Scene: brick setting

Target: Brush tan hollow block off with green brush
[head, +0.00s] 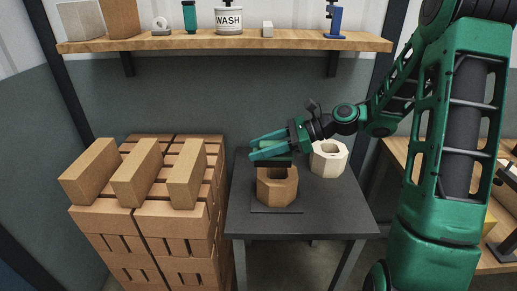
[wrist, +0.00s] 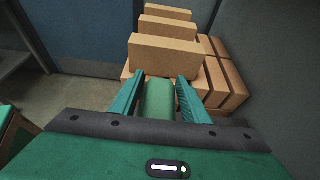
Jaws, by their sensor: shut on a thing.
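The tan hollow block (head: 276,194), eight-sided with a hole in its top, stands upright on a thin dark plate (head: 259,210) on the dark grey table. My gripper (head: 266,148) is just above and behind its top. In the wrist view my gripper (wrist: 160,100) is shut on the green brush (wrist: 158,104), whose rounded green body shows between the fingers. In the head view, the brush shows as a dark strip (head: 277,163) under the fingers, close over the block's back rim; I cannot tell whether it touches. The fingers hide part of the brush.
A cream hollow block (head: 328,160) stands at the table's back right. A brick stack (head: 160,216) is left of the table (head: 340,212), with loose bricks on top. A shelf (head: 240,43) holds a WASH jar (head: 228,19) and other items. The table's front right is clear.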

